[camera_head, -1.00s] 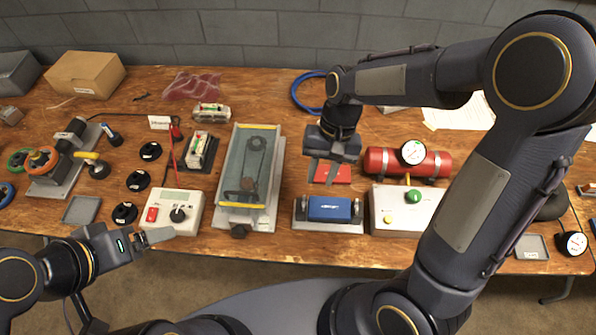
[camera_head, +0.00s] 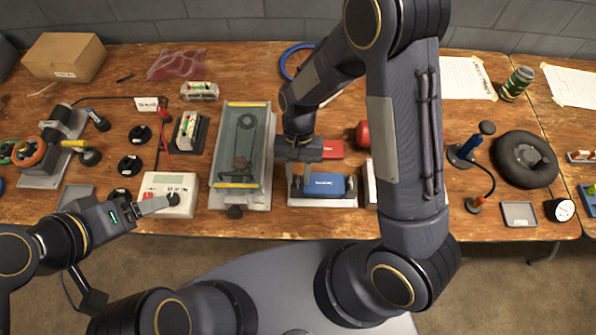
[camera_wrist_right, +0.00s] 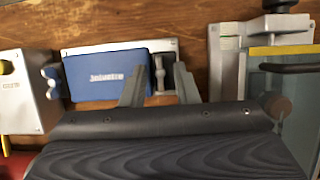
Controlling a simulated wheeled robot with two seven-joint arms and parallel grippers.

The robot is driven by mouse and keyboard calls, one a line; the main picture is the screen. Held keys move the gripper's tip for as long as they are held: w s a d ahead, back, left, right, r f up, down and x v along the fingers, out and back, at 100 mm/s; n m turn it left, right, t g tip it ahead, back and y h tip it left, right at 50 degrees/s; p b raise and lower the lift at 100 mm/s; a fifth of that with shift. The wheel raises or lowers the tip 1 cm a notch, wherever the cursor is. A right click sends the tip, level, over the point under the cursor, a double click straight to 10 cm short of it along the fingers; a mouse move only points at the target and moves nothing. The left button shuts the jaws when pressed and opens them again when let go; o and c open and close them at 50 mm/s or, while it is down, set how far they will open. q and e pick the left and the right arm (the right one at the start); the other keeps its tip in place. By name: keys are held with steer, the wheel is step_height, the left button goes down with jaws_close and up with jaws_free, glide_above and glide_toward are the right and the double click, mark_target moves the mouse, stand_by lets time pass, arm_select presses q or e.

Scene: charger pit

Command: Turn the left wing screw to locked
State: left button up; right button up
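A blue block (camera_head: 322,186) sits in a grey fixture (camera_head: 322,203) at the table's front. The left wing screw is hard to make out in the head view, at the block's left end behind my right gripper. In the right wrist view, which is turned around, the screw (camera_wrist_right: 160,72) stands beside the blue block (camera_wrist_right: 104,75), between my fingertips. My right gripper (camera_head: 305,185) is open, with a finger on each side of the screw; contact cannot be told. It also shows in the wrist view (camera_wrist_right: 157,72). My left gripper (camera_head: 155,204) is at the white meter box, its opening unclear.
A glass-topped tray (camera_head: 264,150) stands left of the fixture, close to my right gripper. The white meter box (camera_head: 160,185) with a dark knob is farther left. A red cylinder (camera_head: 362,134) is partly behind my right arm. A red block (camera_head: 332,149) lies behind the fixture.

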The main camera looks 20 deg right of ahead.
jaws_close()
steer(key=shift+m, duration=0.4)
steer(key=m+y, duration=0.1)
steer(key=m, duration=0.1)
steer(key=shift+d+m, duration=0.1)
steer(key=shift+m, duration=0.3)
steer(key=m, duration=0.1)
steer(key=m+t+y, duration=0.1)
steer(key=m, duration=0.1)
steer(key=shift+s+d+m+b, duration=0.1)
steer(key=shift+s+m+b, duration=0.05)
steer(key=shift+m+b, duration=0.15)
steer(key=m+t+y, duration=0.1)
steer(key=m+t, duration=0.1)
steer(key=m, duration=0.3)
steer(key=shift+s+m, duration=0.1)
steer(key=shift+m, duration=0.2)
steer(key=m+t, duration=0.2)
steer(key=m, duration=0.3)
steer(key=shift+s+b, duration=0.1)
steer(key=shift+b, duration=0.2)
steer(key=shift+t, duration=0.3)
